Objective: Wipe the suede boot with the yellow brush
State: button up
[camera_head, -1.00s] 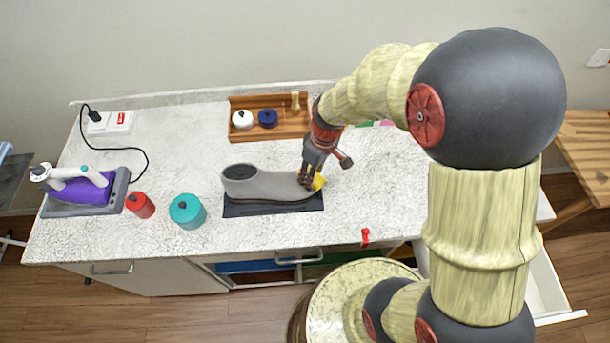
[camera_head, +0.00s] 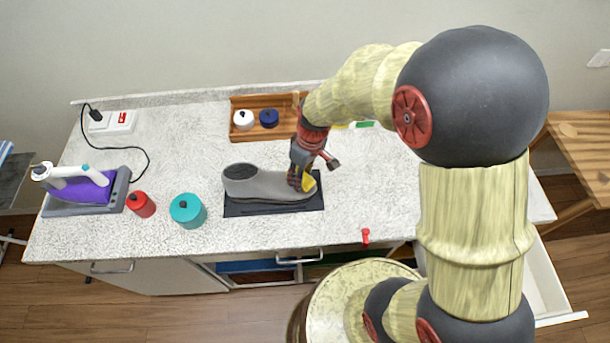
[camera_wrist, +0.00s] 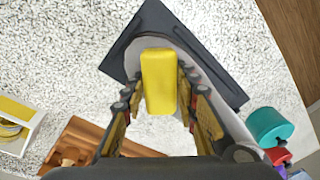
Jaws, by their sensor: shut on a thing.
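The grey suede boot (camera_head: 262,186) lies on a dark mat (camera_head: 245,209) on the white speckled counter, its dark opening at the left. My gripper (camera_head: 300,183) is at the boot's right end, pointing down. It is shut on the yellow brush (camera_wrist: 158,82), which sits between the fingers in the wrist view. The brush (camera_head: 309,184) shows partly beside the fingers in the head view. It appears to be at the boot's toe; whether it touches the surface I cannot tell. The boot's toe is partly hidden by my gripper and the brush.
A teal canister (camera_head: 188,211) and a red canister (camera_head: 141,204) stand left of the boot. A purple iron (camera_head: 83,190) is farther left. A wooden tray (camera_head: 285,132) with lidded jars is behind the boot. A small red item (camera_head: 365,236) lies near the front edge.

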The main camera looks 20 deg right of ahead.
jog(key=shift+w+a, duration=0.15)
jog(key=shift+a, duration=1.2)
grip_shut()
jog(key=shift+w+r, duration=0.1)
jog(key=shift+w, duration=0.1)
jog(key=shift+w, duration=0.1)
jog(key=shift+d, duration=0.1)
jog(key=shift+d, duration=0.8)
jog(key=shift+s+d, duration=0.2)
jog(key=shift+d, duration=0.5)
jog(key=shift+s+d+f+b, duration=0.1)
jog(key=shift+d+f+b, duration=0.1)
jog(key=shift+d, duration=0.3)
jog(key=shift+s+d+f+b, duration=0.1)
jog(key=shift+d+b, duration=0.1)
jog(key=shift+d, duration=0.3)
jog(key=shift+s+d+f+b, duration=0.1)
jog(key=shift+d+f+b, duration=0.1)
jog(key=shift+d, duration=0.3)
jog(key=shift+f, duration=0.15)
